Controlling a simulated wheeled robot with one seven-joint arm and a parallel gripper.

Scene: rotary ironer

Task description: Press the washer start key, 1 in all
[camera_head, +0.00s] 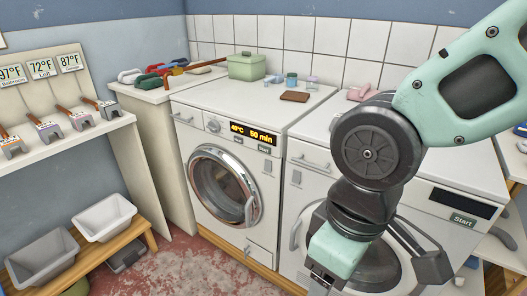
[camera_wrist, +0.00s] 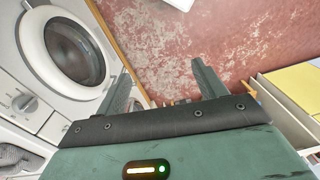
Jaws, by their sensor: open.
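The left white machine (camera_head: 190,135) has a round door and a lit display (camera_head: 251,134) reading 40°C and 50 min. A small "Start" label (camera_head: 264,150) sits below the display, with a small grey key (camera_head: 268,167) under it. The right white machine (camera_head: 315,185) has a dark display and a larger "Start" label (camera_head: 463,219). My gripper (camera_head: 378,272) is open and empty in front of the right machine's door, apart from the left machine's key. In the wrist view, my gripper (camera_wrist: 159,75) points down toward the floor, its two fingers spread.
A shelf with tagged holders (camera_head: 45,130) and a bench with two bins (camera_head: 104,217) are at left. Red worn floor (camera_head: 190,265) is open in front.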

